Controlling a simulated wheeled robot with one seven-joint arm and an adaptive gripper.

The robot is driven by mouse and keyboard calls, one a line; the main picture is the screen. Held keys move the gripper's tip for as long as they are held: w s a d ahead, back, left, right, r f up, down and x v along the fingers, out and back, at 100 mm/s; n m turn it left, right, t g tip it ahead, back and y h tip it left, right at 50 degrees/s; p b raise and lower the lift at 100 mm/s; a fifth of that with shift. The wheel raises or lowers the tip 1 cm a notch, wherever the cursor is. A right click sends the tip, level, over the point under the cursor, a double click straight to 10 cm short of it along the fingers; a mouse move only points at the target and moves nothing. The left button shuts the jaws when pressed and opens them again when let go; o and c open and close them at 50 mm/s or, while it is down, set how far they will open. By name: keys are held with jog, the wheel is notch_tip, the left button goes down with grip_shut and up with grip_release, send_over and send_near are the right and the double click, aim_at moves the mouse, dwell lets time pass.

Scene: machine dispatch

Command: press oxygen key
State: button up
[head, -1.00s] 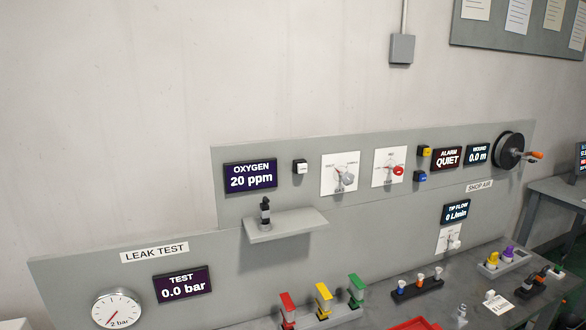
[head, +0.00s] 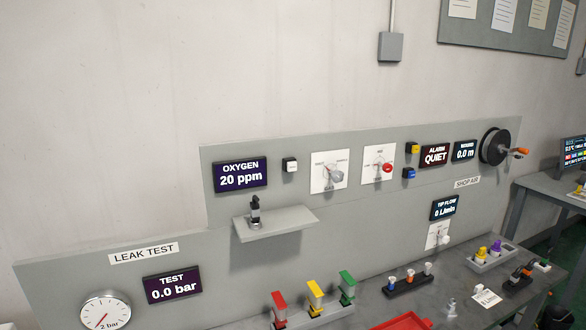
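The oxygen display (head: 240,175) reads 20 ppm on the grey wall panel. A small white key (head: 290,164) in a dark housing sits just right of that display, apart from it. No separate label on the key can be read. My gripper is not in this view, so its state and its place relative to the key are hidden.
A grey shelf (head: 275,223) with a small black device (head: 255,209) juts out below the display. A gas dial (head: 329,172) is right of the key. Red, yellow and green pieces (head: 314,297) stand on the bench (head: 390,308). A reel with crank (head: 495,147) is at the right.

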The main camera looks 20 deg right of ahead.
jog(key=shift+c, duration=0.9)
